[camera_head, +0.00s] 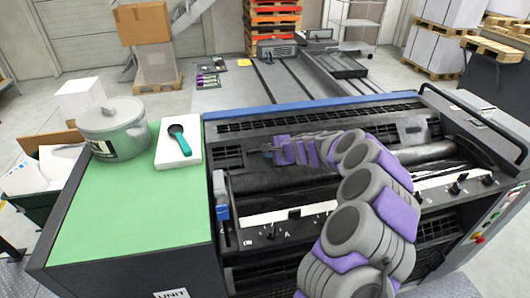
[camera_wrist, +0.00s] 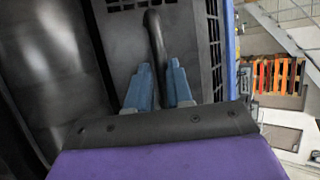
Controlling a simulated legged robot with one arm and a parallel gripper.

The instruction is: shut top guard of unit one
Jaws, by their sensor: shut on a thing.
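Unit one (camera_head: 225,255) is a dark printing machine, with a partly visible "UNIT" label on its front edge. Its top guard (camera_head: 300,120) is a dark slotted panel along the back, below a blue edge. Dark rollers (camera_head: 265,185) lie exposed in front of it. My gripper (camera_head: 266,150) reaches across the rollers to the guard's left part. In the wrist view the blue fingers (camera_wrist: 160,88) are shut on the guard's black bar handle (camera_wrist: 154,35), which stands off the slotted panel (camera_wrist: 122,50). The fingertips' exact contact is partly hidden.
Left of the rollers is a green top (camera_head: 130,215) with a grey lidded pot (camera_head: 112,130) and a white pad (camera_head: 178,150) bearing a teal-handled tool (camera_head: 180,138). A black rail (camera_head: 475,115) rises at the right. Pallets (camera_head: 272,25) stand behind.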

